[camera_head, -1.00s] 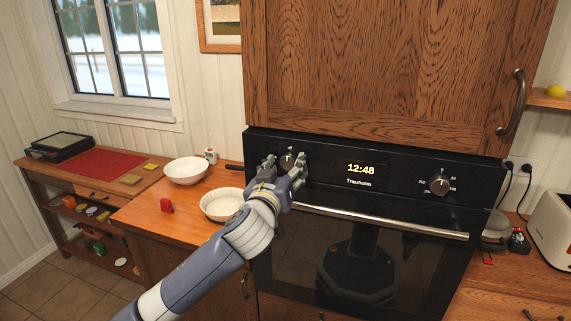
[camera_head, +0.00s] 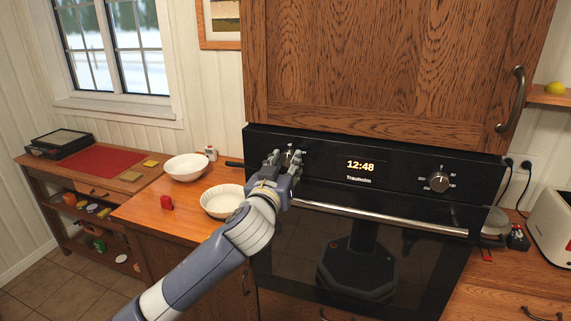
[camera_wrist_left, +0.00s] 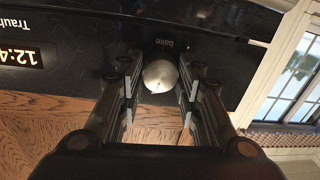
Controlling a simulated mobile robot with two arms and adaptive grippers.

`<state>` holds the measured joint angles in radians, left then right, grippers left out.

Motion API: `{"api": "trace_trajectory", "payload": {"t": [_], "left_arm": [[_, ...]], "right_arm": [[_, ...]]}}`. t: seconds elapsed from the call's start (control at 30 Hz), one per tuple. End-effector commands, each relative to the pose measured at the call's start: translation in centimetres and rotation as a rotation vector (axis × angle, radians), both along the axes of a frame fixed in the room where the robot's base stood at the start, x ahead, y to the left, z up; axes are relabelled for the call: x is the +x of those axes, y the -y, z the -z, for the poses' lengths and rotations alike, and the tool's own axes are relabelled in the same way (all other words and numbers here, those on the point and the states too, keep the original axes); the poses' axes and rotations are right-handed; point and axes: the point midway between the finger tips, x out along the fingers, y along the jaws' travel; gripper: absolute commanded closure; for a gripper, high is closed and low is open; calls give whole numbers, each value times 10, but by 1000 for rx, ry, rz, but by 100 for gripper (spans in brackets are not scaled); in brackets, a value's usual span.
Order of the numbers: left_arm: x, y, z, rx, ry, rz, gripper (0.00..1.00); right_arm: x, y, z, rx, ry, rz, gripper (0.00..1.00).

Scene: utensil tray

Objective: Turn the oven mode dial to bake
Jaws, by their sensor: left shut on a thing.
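The oven mode dial (camera_head: 289,157) is a silver round knob at the left of the oven's black control panel. In the left wrist view the dial (camera_wrist_left: 160,76) sits between the two fingers, with an upside-down "bake" label (camera_wrist_left: 172,44) by its edge. My left gripper (camera_head: 284,159) is at the panel, shut on the dial, and its fingers partly cover it in the head view. I cannot tell where the dial's pointer stands. My right gripper is not in view.
A second dial (camera_head: 439,179) and a clock reading 12:48 (camera_head: 361,166) are farther right on the panel. The oven's handle bar (camera_head: 390,219) runs below. Two white bowls stand on the counter (camera_head: 142,211) to the left. A toaster (camera_head: 552,222) stands at right.

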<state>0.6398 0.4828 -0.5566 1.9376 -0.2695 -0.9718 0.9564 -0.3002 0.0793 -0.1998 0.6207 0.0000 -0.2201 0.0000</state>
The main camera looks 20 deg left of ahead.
Motion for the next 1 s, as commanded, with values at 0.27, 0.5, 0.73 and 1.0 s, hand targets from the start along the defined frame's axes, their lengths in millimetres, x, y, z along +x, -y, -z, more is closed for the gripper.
{"api": "trace_trajectory", "payload": {"t": [0.27, 0.5, 0.73, 1.0], "left_arm": [[0, -1, 0, 219, 6, -2, 91], [0, -1, 0, 449, 14, -1, 91], [0, -1, -1, 668, 23, -1, 91], [0, -2, -1, 926, 31, -1, 91]], "right_arm": [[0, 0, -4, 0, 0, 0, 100], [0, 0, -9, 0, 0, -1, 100], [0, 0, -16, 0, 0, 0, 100], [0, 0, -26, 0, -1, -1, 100]]}}
